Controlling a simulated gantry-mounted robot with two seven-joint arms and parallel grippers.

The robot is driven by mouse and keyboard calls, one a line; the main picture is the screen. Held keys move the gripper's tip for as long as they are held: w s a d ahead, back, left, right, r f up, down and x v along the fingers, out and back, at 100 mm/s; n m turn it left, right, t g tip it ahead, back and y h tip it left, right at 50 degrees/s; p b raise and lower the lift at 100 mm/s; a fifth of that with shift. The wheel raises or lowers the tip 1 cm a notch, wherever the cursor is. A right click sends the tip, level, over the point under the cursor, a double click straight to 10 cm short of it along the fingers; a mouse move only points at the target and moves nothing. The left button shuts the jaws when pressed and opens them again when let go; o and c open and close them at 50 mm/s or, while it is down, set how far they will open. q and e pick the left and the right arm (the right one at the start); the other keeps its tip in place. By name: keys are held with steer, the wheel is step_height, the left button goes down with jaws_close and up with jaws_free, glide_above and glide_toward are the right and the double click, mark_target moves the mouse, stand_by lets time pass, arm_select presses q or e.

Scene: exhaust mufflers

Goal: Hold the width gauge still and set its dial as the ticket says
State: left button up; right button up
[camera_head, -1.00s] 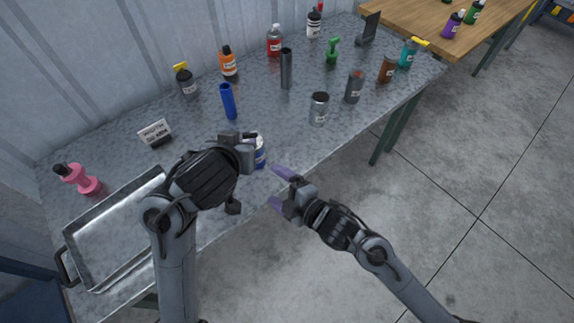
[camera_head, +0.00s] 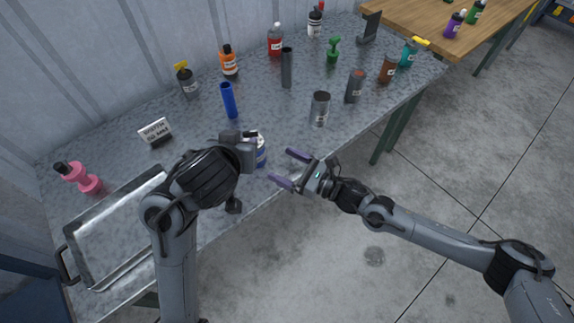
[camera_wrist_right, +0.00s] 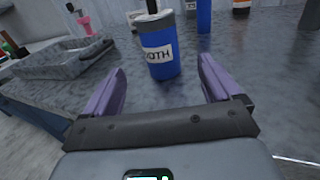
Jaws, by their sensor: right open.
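The width gauge (camera_head: 261,151) is a blue cylinder with a white label, upright near the front edge of the metal bench; my left gripper partly covers it in the head view. In the right wrist view the gauge (camera_wrist_right: 163,62) stands beyond my fingers, its label partly readable and its top cut off. My left gripper (camera_head: 250,138) is at the gauge's upper part; its grip is hidden. My right gripper (camera_head: 281,167) is open and empty, right of the gauge and apart from it, fingers pointing at it. The ticket (camera_head: 155,131) is a small white sign; its lettering is unclear.
A metal tray (camera_head: 112,225) lies at the bench's left end, beside a pink bottle (camera_head: 80,177). A blue cylinder (camera_head: 229,100), a dark grey cylinder (camera_head: 287,68) and a grey canister (camera_head: 320,108) stand behind. Several bottles line the back. Open floor lies front right.

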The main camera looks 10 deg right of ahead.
mark_target(251, 136)
steer(key=x, duration=1)
steer(key=shift+w+a, duration=0.2)
steer(key=shift+c, duration=0.2)
steer(key=c, duration=1.1)
